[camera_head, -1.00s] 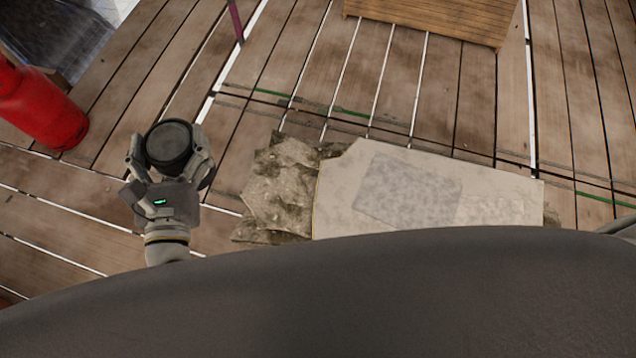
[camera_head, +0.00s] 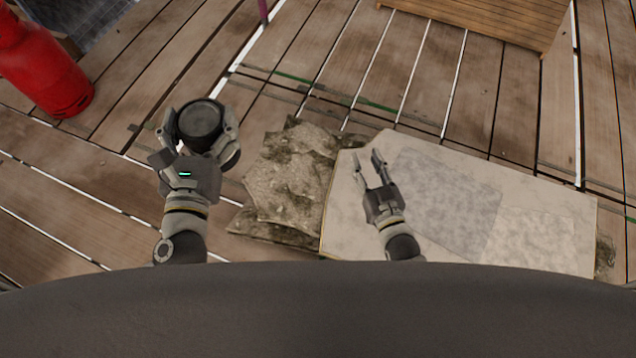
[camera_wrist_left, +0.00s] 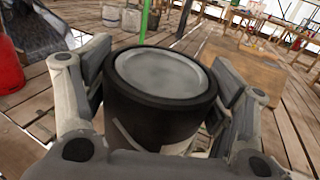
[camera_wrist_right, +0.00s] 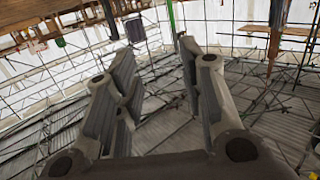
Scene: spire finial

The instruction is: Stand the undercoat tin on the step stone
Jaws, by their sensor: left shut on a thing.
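The undercoat tin (camera_head: 201,122) looks like a dark round can with a grey lid. My left gripper (camera_head: 199,130) is shut around its sides and holds it left of the stone. In the left wrist view the tin (camera_wrist_left: 160,76) sits between the fingers, lid in sight, with a pale label partly hidden. A rough, mossy grey stone (camera_head: 286,185), seemingly the step stone, lies in the middle of the head view, partly covered by a pale flat slab or sheet (camera_head: 345,222). My right gripper (camera_head: 368,163) is open and empty over the pale sheet's left part.
A red gas cylinder (camera_head: 42,68) stands at the upper left on the plank floor. A slatted wooden piece (camera_head: 490,18) is at the top right. The pale sheet has grey patches (camera_head: 445,200) and no loose object on it. Planks beyond the stone are clear.

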